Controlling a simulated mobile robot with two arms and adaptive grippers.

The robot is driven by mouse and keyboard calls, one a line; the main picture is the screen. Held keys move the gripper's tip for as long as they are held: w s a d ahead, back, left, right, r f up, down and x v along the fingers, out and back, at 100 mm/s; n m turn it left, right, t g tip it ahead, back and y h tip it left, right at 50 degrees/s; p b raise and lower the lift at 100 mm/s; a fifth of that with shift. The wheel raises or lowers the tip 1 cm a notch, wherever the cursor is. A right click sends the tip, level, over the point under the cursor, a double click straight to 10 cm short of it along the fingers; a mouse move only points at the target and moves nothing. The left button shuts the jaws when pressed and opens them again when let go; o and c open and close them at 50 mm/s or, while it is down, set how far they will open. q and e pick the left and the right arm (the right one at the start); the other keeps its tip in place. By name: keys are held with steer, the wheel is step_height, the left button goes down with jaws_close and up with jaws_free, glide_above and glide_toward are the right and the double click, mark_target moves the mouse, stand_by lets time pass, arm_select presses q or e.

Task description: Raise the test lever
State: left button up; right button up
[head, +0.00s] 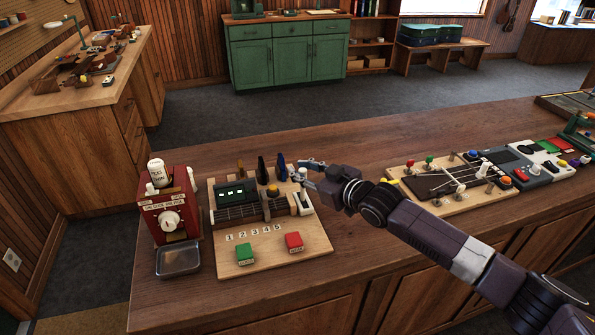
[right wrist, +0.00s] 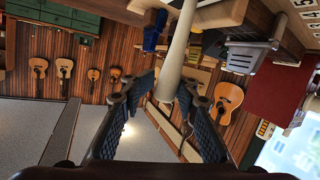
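The test rig is a wooden board (head: 272,256) with a green display box (head: 236,192), a short fretted neck and several upright parts. At its right side, a pale lever (head: 303,173) stands near a light slotted block (head: 304,203). My right gripper (head: 306,170) is at this lever, coming in from the right. In the right wrist view, the pale lever rod (right wrist: 180,45) runs between the fingertips of the gripper (right wrist: 166,88). The fingers look apart around it; contact is not clear. My left gripper is not in view.
A red dispenser (head: 168,205) with a metal tray (head: 179,259) stands left of the rig. A green button (head: 245,253) and a red button (head: 294,242) sit at the board's front. Another board (head: 452,190) with knobs lies right, beyond my arm.

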steer(key=shift+o, duration=1.4)
steer(key=shift+w+d+f, duration=0.1)
steer(key=shift+d+f, duration=0.1)
steer(key=shift+d, duration=0.15)
steer(key=shift+a, duration=0.25)
steer(key=shift+s, duration=0.2)
steer(key=shift+s+d, duration=0.1)
steer(key=shift+s, duration=0.05)
steer(key=v, duration=1.1)
steer(key=shift+s+d+r, duration=0.15)
steer(key=shift+d, duration=0.1)
